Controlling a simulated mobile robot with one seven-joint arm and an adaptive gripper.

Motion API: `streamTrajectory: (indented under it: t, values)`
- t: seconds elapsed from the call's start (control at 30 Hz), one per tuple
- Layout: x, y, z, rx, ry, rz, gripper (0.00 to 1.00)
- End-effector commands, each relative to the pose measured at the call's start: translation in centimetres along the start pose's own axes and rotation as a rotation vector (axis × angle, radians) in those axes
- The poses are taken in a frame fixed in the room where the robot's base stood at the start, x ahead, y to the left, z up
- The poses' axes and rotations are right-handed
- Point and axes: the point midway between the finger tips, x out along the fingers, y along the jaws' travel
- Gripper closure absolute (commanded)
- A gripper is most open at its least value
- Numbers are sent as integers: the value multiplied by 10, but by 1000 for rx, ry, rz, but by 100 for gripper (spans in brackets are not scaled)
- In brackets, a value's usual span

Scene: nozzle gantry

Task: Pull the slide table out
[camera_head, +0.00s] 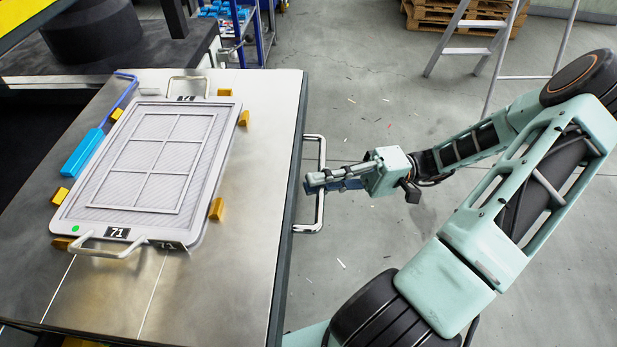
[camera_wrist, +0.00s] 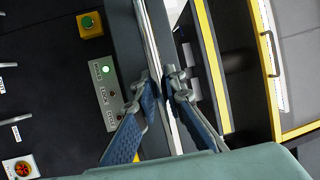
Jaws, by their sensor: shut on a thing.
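The slide table (camera_head: 215,290) is a broad steel top with a dark right edge. A silver U-shaped handle (camera_head: 319,215) stands out from that edge. My gripper (camera_head: 314,183) reaches in from the right and is shut on the handle near its middle. In the wrist view, the blue-padded fingers of my gripper (camera_wrist: 163,82) stand on either side of the bright handle bar (camera_wrist: 152,40). The exact finger contact is small and partly hidden in the head view.
A framed plate marked 71 (camera_head: 102,200) lies on the table between yellow blocks, with a blue tool (camera_head: 82,153) beside it. The wrist view shows a button panel (camera_wrist: 108,90) with a green light.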

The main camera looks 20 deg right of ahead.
Motion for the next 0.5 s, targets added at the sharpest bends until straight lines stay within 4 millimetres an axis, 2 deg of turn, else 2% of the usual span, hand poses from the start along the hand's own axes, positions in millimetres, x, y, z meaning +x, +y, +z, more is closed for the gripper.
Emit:
streamTrajectory:
  t: [0.2,0.5]
  values:
    - [-8,-1,3,0,2,2,100]
    - [-10,-2,4,0,1,1,100]
